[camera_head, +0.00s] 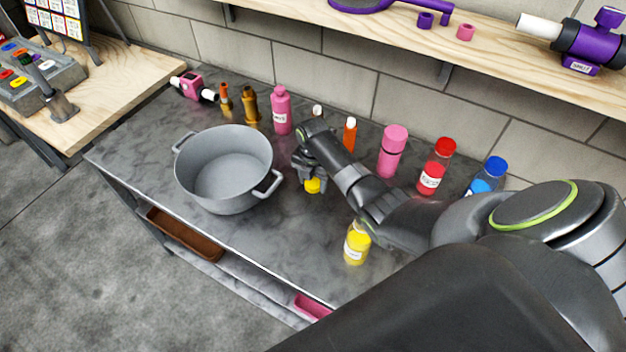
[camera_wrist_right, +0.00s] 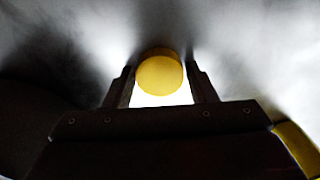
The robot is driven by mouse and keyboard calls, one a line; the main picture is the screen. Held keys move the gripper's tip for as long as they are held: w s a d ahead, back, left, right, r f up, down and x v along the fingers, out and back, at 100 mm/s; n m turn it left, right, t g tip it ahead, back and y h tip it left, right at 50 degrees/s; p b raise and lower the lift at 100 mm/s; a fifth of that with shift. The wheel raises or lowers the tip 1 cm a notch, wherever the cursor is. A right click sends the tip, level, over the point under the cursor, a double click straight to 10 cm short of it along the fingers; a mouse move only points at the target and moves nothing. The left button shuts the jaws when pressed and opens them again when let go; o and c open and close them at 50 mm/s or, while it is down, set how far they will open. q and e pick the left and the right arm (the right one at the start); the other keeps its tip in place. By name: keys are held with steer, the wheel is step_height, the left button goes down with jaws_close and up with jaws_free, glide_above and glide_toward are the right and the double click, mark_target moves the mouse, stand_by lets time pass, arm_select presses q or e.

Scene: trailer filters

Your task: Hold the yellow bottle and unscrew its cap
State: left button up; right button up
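The yellow bottle (camera_head: 356,248) stands upright near the table's front edge, with a white label. My right arm passes close behind it, and I see no yellow cap on its top. A round yellow cap (camera_head: 313,186) is below my right gripper (camera_head: 310,178). In the right wrist view the cap (camera_wrist_right: 160,75) sits between the fingertips of the gripper (camera_wrist_right: 160,85), with narrow gaps at its sides, so the fingers look open around it. Whether the cap rests on the table is hard to see. My left gripper is out of view.
A grey pot (camera_head: 225,170) stands left of the gripper. Behind are a pink bottle (camera_head: 281,112), an orange bottle (camera_head: 349,133), a pink container (camera_head: 392,150), a red bottle (camera_head: 436,165) and a blue bottle (camera_head: 487,175). The table front between pot and yellow bottle is clear.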

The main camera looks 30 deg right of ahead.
mark_target(313, 183)
steer(key=shift+o, duration=1.1)
step_height(313, 183, up, 12)
steer(key=shift+r, duration=0.2)
